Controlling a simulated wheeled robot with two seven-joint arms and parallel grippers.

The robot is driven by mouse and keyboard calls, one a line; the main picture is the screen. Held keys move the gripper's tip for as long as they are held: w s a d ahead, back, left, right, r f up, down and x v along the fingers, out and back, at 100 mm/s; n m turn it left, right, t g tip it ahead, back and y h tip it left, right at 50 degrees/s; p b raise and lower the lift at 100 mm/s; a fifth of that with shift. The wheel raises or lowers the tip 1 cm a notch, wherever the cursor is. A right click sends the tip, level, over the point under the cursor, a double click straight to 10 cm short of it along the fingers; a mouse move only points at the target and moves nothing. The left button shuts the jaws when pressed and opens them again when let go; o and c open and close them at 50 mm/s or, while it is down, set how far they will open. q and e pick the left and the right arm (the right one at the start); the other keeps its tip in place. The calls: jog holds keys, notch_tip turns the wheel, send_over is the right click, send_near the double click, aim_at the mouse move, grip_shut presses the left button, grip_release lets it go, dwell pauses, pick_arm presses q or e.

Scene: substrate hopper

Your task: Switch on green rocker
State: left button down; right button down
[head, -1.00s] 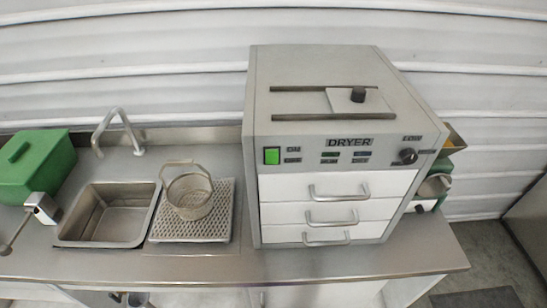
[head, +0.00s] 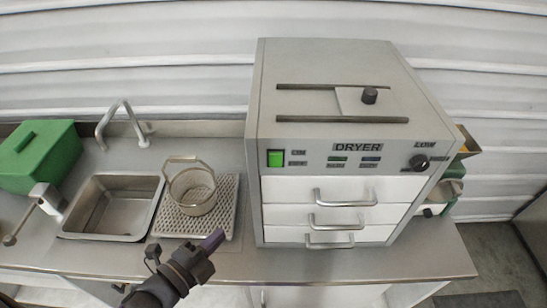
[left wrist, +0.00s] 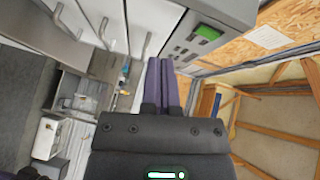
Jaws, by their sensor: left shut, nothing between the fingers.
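The green rocker (head: 275,158) is on the upper left of the front panel of the dryer (head: 330,100), a grey box with white drawers. It also shows in the left wrist view as a green rectangle (left wrist: 208,32) at the upper right. My left gripper (head: 215,238) is low in front of the counter, below and left of the rocker and apart from it. Its purple fingers are together and empty, and they show in the left wrist view (left wrist: 161,82). My right gripper is not in view.
A basket (head: 194,188) stands on a perforated tray (head: 222,222) left of the dryer. Left of it are a sink (head: 112,205), a tap (head: 120,115) and a green box (head: 40,155). Drawer handles (head: 345,200) stick out from the dryer's front. A round knob (head: 418,162) is at the panel's right.

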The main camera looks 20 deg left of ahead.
aim_at(279, 156)
pick_arm(q)
jog(key=d+r+m+t+h, duration=0.1)
jog(key=d+r+m+h, duration=0.2)
jog(key=r+m, duration=0.2)
notch_tip(279, 156, up, 3)
jog(key=shift+h, duration=0.4)
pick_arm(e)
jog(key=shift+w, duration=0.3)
pick_arm(q)
jog(key=shift+w+d, duration=0.1)
jog(key=shift+w, duration=0.1)
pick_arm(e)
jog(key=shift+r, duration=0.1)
